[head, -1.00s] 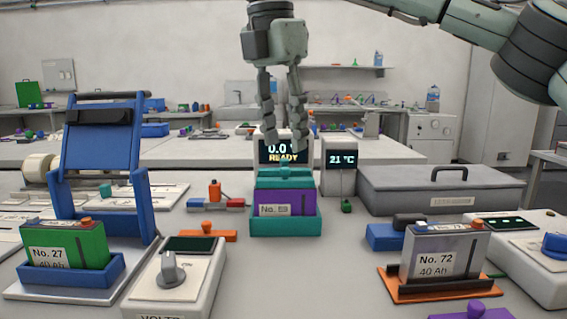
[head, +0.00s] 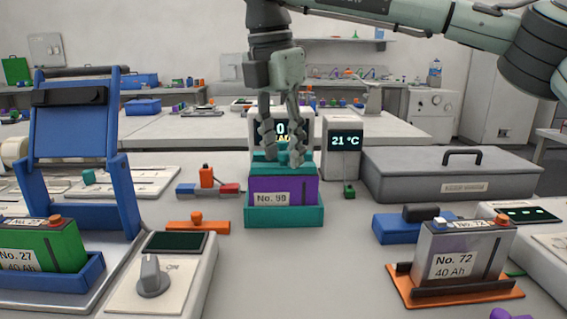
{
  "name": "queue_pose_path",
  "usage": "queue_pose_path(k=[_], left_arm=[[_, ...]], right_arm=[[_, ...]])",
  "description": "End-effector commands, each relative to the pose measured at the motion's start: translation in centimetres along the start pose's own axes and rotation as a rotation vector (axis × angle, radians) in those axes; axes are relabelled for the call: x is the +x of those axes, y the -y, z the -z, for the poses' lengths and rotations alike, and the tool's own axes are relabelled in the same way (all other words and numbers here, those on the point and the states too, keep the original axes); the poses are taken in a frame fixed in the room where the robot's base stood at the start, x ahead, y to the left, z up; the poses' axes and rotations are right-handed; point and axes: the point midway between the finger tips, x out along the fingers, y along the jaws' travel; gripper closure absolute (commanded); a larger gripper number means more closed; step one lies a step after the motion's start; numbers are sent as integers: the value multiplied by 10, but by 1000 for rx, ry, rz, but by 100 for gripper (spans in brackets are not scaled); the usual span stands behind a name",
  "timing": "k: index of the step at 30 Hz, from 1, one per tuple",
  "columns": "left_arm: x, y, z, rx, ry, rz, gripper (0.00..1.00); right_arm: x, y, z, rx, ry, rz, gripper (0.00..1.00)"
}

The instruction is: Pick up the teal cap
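The teal cap (head: 283,156) sits on top of a purple battery marked No. 98 (head: 300,190), which stands in a teal holder (head: 284,216) at the middle of the bench. My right gripper (head: 280,157) points down over the cap with its fingers apart. The fingertips are at the height of the cap, and the cap's raised middle shows between them. I cannot tell whether the fingers touch it. My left gripper is not in view.
A display box stands just behind the gripper, with a 21 °C meter (head: 342,150) to its right. A grey case (head: 450,174) and battery No. 72 (head: 465,255) are on the right. A blue stand (head: 80,150) and a dial box (head: 160,275) are on the left.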

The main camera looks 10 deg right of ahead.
Motion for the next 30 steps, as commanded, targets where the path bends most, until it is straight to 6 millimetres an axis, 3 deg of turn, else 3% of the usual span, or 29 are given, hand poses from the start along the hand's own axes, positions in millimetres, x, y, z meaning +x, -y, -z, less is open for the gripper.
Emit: queue_pose_path(k=[6, 16, 25, 30], left_arm=[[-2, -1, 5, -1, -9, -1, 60], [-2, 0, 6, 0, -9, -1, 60], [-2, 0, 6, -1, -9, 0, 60], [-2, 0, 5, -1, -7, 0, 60]], right_arm=[[1, 0, 0, 0, 0, -1, 60], [0, 0, 0, 0, 0, -1, 100], [-1, 0, 0, 1, 1, -1, 100], [-12, 0, -2, 1, 1, -2, 100]])
